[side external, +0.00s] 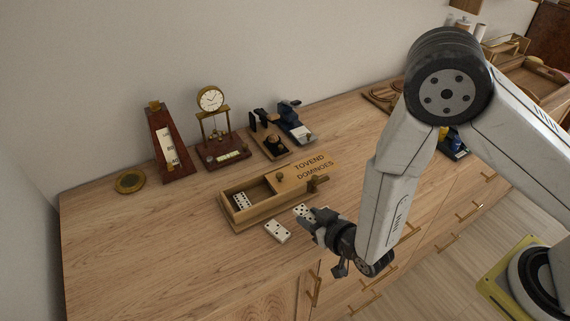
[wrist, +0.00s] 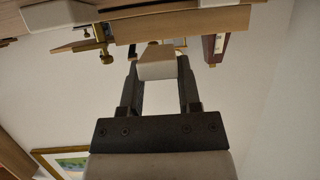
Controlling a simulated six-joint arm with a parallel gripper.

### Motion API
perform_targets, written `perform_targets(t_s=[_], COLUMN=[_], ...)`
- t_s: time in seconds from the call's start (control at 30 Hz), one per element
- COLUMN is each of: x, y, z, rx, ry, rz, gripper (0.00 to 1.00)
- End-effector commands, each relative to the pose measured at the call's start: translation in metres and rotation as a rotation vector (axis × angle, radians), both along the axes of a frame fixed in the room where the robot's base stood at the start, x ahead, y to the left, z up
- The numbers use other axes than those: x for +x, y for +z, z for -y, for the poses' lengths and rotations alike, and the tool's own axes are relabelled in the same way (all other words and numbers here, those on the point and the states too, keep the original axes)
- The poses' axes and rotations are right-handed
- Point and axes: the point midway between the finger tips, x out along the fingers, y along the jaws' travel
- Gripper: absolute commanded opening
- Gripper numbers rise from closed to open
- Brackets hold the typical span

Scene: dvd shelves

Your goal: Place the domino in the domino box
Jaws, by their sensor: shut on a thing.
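The wooden domino box (side external: 262,213) sits on the cabinet top with its lid (side external: 302,172), lettered "TOVEND DOMINOES", slid partly off to the right. A white domino (side external: 242,201) lies inside at the open left end. Another white domino (side external: 277,231) lies on the wood in front of the box. My gripper (side external: 311,216) is just in front of the box's right part, shut on a white domino (side external: 302,210). In the wrist view the held domino (wrist: 157,66) shows as a pale block between the fingers; its spotted face is not visible there.
Behind the box stand a metronome (side external: 168,145), a gold clock (side external: 212,115) and a wooden stand with dark items (side external: 271,143). A small round brass object (side external: 130,181) lies at left. Drawer handles (side external: 313,288) stick out in front.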

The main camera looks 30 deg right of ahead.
Motion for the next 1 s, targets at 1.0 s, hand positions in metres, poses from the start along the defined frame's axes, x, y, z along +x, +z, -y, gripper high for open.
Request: perform_targets(t_s=[1.0], x=[0.0], y=[-0.042], z=[0.0], rx=[0.0], ry=[0.0], rz=[0.001], gripper=[0.0])
